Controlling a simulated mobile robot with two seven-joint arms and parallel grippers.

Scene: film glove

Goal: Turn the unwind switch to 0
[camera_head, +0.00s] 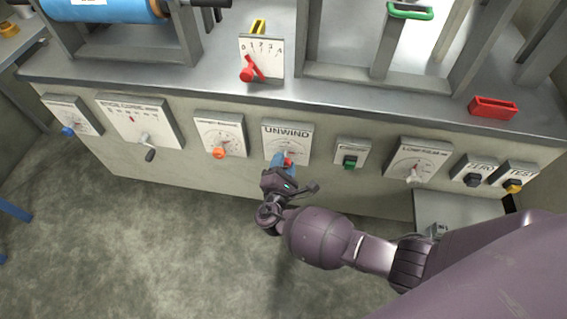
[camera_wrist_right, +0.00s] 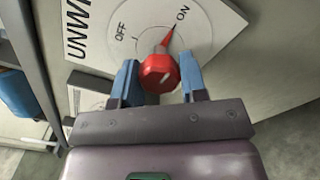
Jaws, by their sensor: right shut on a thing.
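The unwind switch is a white plate (camera_head: 287,136) marked UNWIND on the front panel, with a red knob (camera_head: 289,162). In the right wrist view the plate (camera_wrist_right: 207,25) carries the marks OFF and ON. The red knob (camera_wrist_right: 158,72) has a red pointer (camera_wrist_right: 168,37) that points toward ON; no 0 mark is readable. My right gripper (camera_head: 283,161) is at the knob, its blue fingers on either side of it and shut on it. The fingers partly hide the knob in the head view. My left gripper is not in view.
A dial with an orange knob (camera_head: 219,151) is to the left, and a green-knobbed switch (camera_head: 350,161) to the right. A lever dial with a red handle (camera_head: 249,71) stands on the ledge above. The floor in front is clear.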

